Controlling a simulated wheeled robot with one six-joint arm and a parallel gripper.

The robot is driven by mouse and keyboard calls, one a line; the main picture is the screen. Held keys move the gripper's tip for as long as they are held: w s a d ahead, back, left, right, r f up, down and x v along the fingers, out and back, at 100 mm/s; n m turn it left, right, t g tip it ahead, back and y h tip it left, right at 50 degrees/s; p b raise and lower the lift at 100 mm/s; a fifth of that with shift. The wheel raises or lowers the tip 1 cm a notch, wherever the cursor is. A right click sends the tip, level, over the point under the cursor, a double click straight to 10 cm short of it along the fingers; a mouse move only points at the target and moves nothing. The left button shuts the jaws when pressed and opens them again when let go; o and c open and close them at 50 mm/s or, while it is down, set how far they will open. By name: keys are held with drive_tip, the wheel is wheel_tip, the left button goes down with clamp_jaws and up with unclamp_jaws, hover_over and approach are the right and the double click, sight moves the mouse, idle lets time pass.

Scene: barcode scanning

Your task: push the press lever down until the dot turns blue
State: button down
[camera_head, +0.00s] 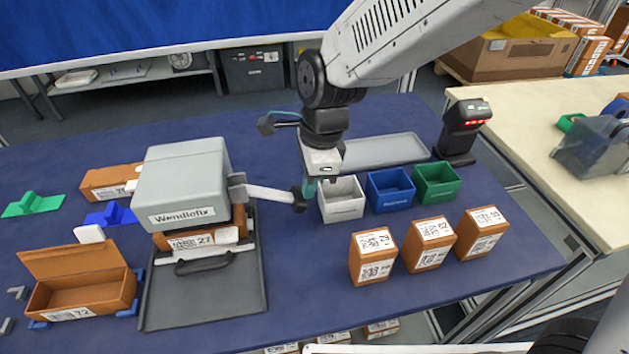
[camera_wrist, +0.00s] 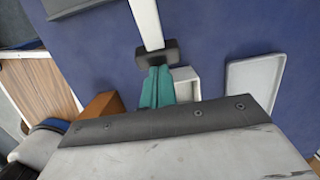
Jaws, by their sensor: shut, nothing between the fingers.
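The grey press (camera_head: 182,185), labelled "Wendlefix", stands on the left part of the blue table. Its pale lever (camera_head: 268,195) sticks out to the right, nearly level, and ends in a dark knob (camera_head: 299,198). A brown box marked 27 (camera_head: 200,239) sits under the press head. My gripper (camera_head: 309,187) points down beside the knob, its teal fingers shut and empty. In the wrist view the fingers (camera_wrist: 157,86) meet the edge of the knob (camera_wrist: 157,53) in the picture; I cannot tell whether they touch it. I cannot make out a coloured dot on the press.
White (camera_head: 341,200), blue (camera_head: 390,190) and green (camera_head: 436,182) bins stand right of the knob. Several labelled brown boxes (camera_head: 428,244) stand in front of them. A grey tray (camera_head: 375,151) and a black scanner (camera_head: 463,132) are behind. An open brown box (camera_head: 82,281) is front left.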

drive_tip(key=shift+s+d+f, duration=0.1)
drive_tip(key=shift+s+f, duration=0.15)
drive_tip(key=shift+f, duration=0.3)
idle(0.7)
drive_tip(key=r, duration=0.2)
drive_tip(key=a+r, duration=0.1)
drive_tip(key=shift+w+r, duration=0.25)
drive_tip(key=shift+r, duration=0.1)
drive_tip(key=r, duration=0.1)
drive_tip(key=d+r, duration=0.1)
drive_tip(key=r, duration=0.1)
drive_tip(key=d+r, duration=0.1)
drive_tip(key=r, duration=0.1)
drive_tip(key=shift+d, duration=0.1)
